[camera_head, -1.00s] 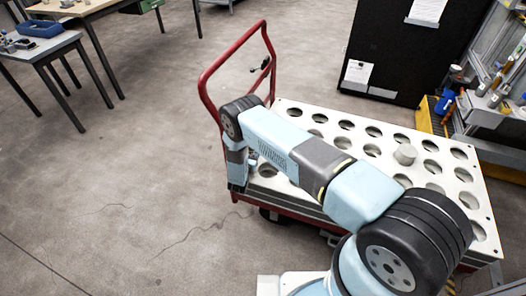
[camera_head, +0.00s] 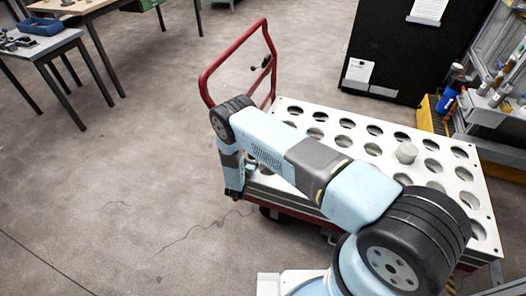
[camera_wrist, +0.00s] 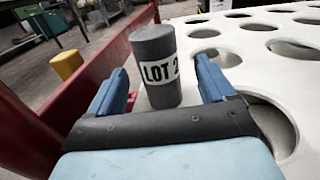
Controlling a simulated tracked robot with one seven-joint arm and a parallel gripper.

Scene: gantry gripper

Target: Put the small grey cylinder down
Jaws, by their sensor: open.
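A small dark grey cylinder (camera_wrist: 156,68) with a white "LOT 2" label stands nearly upright in the wrist view. It is at the edge of the white plate (camera_wrist: 230,72), beside the red rail. My gripper (camera_wrist: 162,63) is open, with one blue finger on each side of the cylinder and a visible gap to each. In the head view my arm reaches down at the plate's left end, and this cylinder cannot be made out there.
A lighter grey cylinder (camera_head: 406,152) stands on the holed plate (camera_head: 291,106) in the head view. The cart's red handle (camera_head: 204,84) rises close to my arm. A yellow cylinder (camera_wrist: 67,65) shows beyond the red rail (camera_wrist: 108,50).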

